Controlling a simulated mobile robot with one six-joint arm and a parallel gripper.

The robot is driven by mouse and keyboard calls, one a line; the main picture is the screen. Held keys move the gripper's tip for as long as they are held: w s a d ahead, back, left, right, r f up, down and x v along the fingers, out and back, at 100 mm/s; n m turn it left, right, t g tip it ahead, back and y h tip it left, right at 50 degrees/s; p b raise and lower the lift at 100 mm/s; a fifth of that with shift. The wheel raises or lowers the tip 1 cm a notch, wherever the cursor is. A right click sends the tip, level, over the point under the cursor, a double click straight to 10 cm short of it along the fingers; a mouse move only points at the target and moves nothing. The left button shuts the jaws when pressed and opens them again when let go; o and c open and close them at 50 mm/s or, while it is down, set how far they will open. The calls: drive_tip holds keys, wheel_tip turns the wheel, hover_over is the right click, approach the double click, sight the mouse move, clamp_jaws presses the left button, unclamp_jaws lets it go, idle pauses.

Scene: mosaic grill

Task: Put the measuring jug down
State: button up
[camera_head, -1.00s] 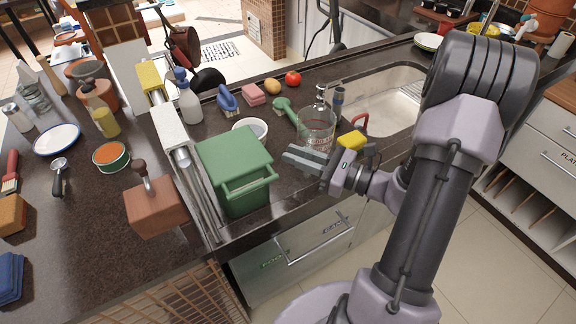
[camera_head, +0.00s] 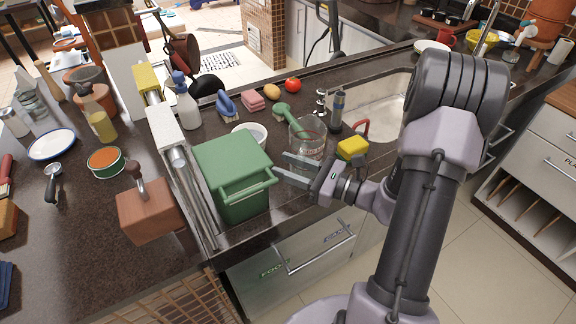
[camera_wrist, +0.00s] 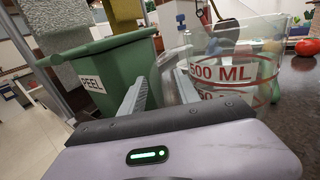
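The measuring jug (camera_head: 308,146) is clear glass with red markings, upright at the counter's front edge, right of the green bin. It also shows in the wrist view (camera_wrist: 232,72), with "500 ML" in red. It appears to rest on the counter, though its base is partly hidden by my gripper. My gripper (camera_head: 284,166) is at the jug's near side with its two fingers apart. In the wrist view the fingers (camera_wrist: 160,88) show a gap, with clear glass, perhaps the handle, between or just beyond them. I cannot tell whether they touch it.
The green bin (camera_head: 232,168), labelled PEEL in the wrist view, stands close on the left. A white bowl (camera_head: 250,133) is behind it. A green brush (camera_head: 290,113) lies behind the jug.

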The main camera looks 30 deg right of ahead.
drive_tip(key=shift+r, duration=0.1)
drive_tip(key=shift+s+d+r+p, duration=0.1)
drive_tip(key=shift+d+r+p, duration=0.05)
drive_tip(key=shift+p, duration=0.15)
drive_tip(key=p+v, duration=0.3)
drive_tip(key=v, duration=0.8)
drive_tip(key=shift+s, duration=0.3)
drive_tip(key=shift+d, duration=0.15)
